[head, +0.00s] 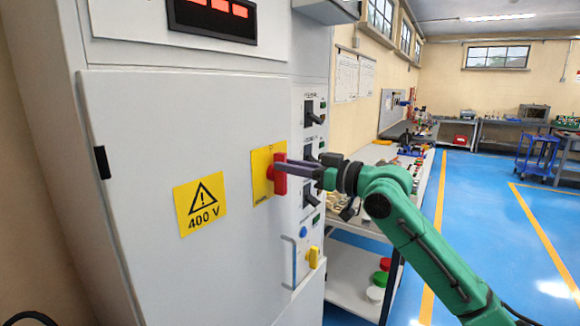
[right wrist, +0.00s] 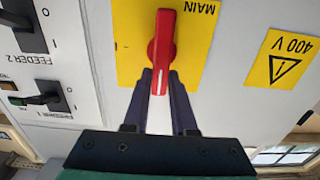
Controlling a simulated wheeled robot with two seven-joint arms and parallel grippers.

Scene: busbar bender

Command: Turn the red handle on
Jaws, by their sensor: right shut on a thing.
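The red handle (head: 280,174) sits on a yellow plate (head: 262,173) on the grey cabinet door. It stands upright in the head view. In the right wrist view the red handle (right wrist: 162,50) lies along the picture's vertical, on the yellow plate marked MAIN (right wrist: 207,40). My right gripper (head: 287,171) reaches it from the right, and its two fingers (right wrist: 163,88) lie on either side of the handle's near end, shut on it. My left gripper is in neither view.
The cabinet door (head: 150,120) carries a yellow 400 V sign (head: 200,204). A shelf table (head: 350,262) stands behind my right arm. Blue floor lies open at right.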

